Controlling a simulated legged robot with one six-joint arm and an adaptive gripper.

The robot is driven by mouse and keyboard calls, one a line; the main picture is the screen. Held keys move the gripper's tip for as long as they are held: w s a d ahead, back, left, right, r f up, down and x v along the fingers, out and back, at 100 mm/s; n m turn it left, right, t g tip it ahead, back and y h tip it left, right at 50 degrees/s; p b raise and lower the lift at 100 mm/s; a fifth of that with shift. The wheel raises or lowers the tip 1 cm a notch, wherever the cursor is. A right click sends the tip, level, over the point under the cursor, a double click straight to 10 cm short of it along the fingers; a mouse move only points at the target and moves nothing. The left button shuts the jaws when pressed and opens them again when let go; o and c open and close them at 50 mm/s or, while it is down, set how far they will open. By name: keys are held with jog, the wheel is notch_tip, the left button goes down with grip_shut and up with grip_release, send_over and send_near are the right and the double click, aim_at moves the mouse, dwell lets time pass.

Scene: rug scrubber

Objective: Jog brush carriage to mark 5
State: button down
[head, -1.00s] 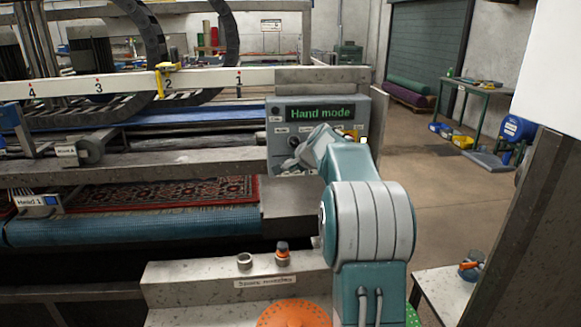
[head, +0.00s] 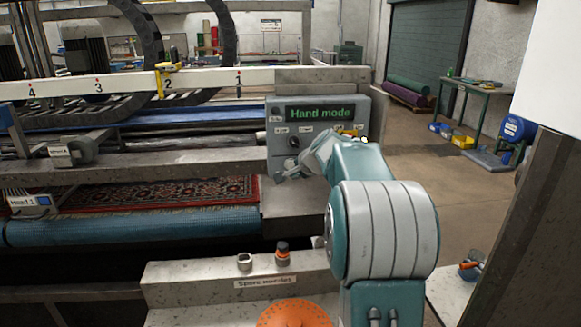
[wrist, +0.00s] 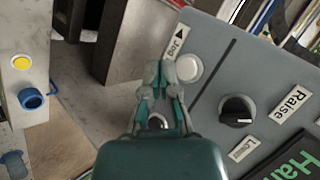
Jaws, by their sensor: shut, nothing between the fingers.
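The grey control panel (head: 322,140) reads "Hand mode" on its green display (head: 320,113). In the wrist view, a white round button (wrist: 188,68) sits beside a "Jog" label (wrist: 176,43) with an arrow. My gripper (wrist: 165,75) is shut and empty, its tips just left of that button in the picture; I cannot tell whether they touch. Another pale button (wrist: 157,122) is partly hidden behind my fingers. In the head view my gripper (head: 283,175) is at the panel's lower left. The "Head 1" unit (head: 32,206) is at far left. A yellow pointer (head: 160,80) is near mark 2.
The white rail (head: 130,84) shows marks 1 to 4; mark 5 is not in view. A black selector knob (wrist: 238,110) has "Raise" beside it. A patterned rug (head: 160,195) lies on the blue bed. A spare-nozzles ledge (head: 200,278) is in front.

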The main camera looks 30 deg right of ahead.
jog(key=shift+s+a, duration=0.3)
jog(key=shift+s, duration=0.25)
jog(key=shift+s+a, duration=0.25)
jog(key=shift+s, duration=0.3)
dwell(0.3)
jog(key=s+a+r+n+g+y, duration=0.1)
jog(key=s+a+n, duration=0.3)
jog(key=s+a, duration=0.45)
jog(key=s+a+r+n+g+y, duration=0.1)
jog(key=s+a+n, duration=0.35)
jog(key=a, duration=0.75)
jog(key=s+a+f+n, duration=0.2)
jog(key=s, duration=0.4)
jog(key=s+a+f+n+g+h, duration=0.1)
jog(key=s+a+f+n, duration=0.1)
jog(key=s, duration=0.5)
jog(key=s+a+f+n+g, duration=0.1)
jog(key=s+a+f+n, duration=0.1)
jog(key=s, duration=0.4)
jog(key=shift+s+a+f+n, duration=0.2)
jog(key=shift+a+f+n, duration=0.05)
jog(key=shift+a+n, duration=0.6)
